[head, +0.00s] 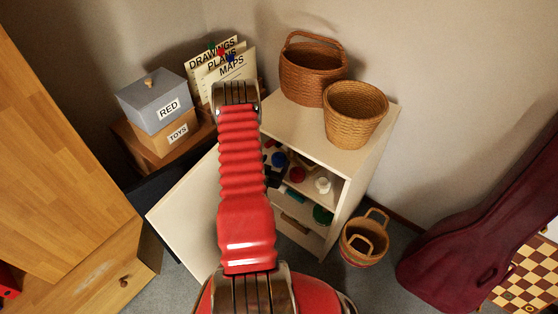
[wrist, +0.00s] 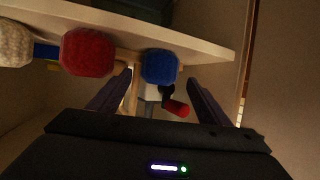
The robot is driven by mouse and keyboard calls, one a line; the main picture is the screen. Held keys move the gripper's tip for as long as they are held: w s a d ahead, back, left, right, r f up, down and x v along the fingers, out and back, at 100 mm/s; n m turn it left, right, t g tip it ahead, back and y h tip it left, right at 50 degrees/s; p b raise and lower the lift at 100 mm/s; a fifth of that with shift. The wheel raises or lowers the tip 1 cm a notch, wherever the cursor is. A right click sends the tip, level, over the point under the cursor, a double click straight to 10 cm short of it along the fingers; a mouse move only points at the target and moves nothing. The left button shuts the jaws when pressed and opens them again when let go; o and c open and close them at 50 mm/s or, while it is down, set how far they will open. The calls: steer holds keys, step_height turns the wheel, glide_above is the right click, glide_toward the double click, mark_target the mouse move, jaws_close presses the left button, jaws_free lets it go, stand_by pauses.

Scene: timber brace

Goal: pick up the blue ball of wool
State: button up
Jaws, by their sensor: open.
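The blue ball of wool (wrist: 159,66) is at the middle of the wrist view, at the edge of a pale shelf board (wrist: 205,42). It also shows small in the head view (head: 279,159), inside the open white cabinet. My gripper (wrist: 160,77) is open, with one dark finger to each side of the blue ball in the picture. I cannot tell how far the ball lies between the fingertips, and I see no clear contact. In the head view my arm hides part of the cabinet's inside.
A red ball of wool (wrist: 87,52) and a cream one (wrist: 14,43) stand beside the blue ball. A red-and-black object (wrist: 176,107) shows beyond the fingers. The cabinet's open door (head: 185,215) is at left; baskets (head: 355,113) stand on its top.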

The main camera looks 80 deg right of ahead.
mark_target(277, 162)
steer(key=shift+x, duration=2.3)
steer(key=shift+s+a, duration=0.1)
steer(key=shift+a+f, duration=0.1)
steer(key=shift+f, duration=0.1)
steer(key=shift+c, duration=0.4)
